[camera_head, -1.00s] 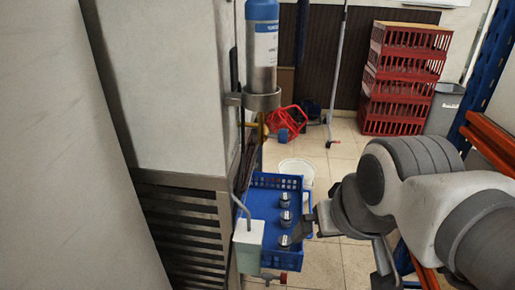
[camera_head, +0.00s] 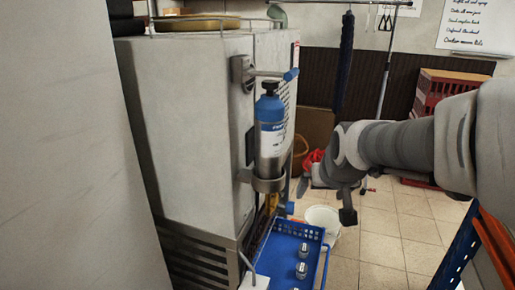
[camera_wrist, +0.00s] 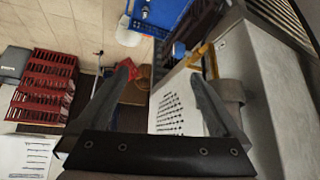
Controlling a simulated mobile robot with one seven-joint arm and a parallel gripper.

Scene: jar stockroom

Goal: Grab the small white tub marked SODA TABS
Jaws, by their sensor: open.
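No tub with a readable SODA TABS label shows. Small jars with white labels and greyish tops stand in a blue basket (camera_head: 262,262) low in the head view, one at the back (camera_head: 302,250) and one nearer (camera_head: 301,269); their lettering is too small to read. The basket's near part is cut off by the frame. In the wrist view the blue basket (camera_wrist: 170,12) is at the top edge with a small pale item in it. My gripper (camera_wrist: 160,72) is open and empty, its fingers apart, well away from the basket.
A tall pale cabinet (camera_head: 185,120) stands left of the basket, with a blue-topped bottle (camera_head: 270,140) in a ring holder on its side. A white bucket (camera_head: 322,218) is on the floor behind the basket. Red crates (camera_head: 440,85) stand at the back. Tiled floor is free at right.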

